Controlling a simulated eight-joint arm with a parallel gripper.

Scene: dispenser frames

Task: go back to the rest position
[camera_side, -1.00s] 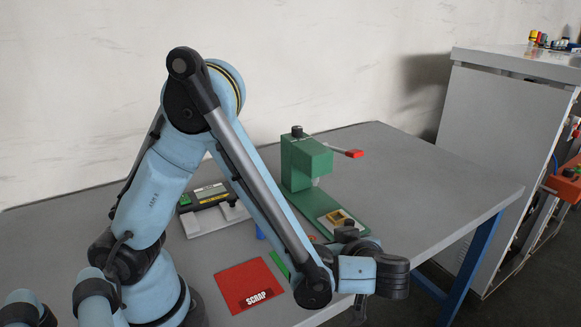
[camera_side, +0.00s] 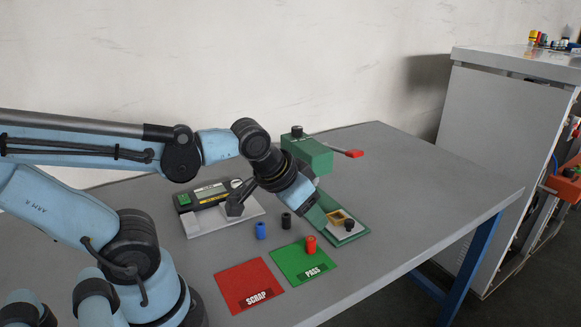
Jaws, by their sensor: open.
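My gripper (camera_side: 240,204) hangs over the table in the middle of the picture. Its dark finger part shows in front of the display device, and the wrist (camera_side: 265,160) lies left of the green press (camera_side: 310,155) and partly covers it. The jaws look empty and open, but part of them is hidden or too small to make out. No part is seen held. A blue cylinder (camera_side: 260,230) and a black cylinder (camera_side: 286,220) stand on the table below the gripper.
The red SCRAP mat (camera_side: 245,277) is empty. A display device (camera_side: 211,194) on a light plate is behind the gripper. The table's right side (camera_side: 430,185) is clear.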

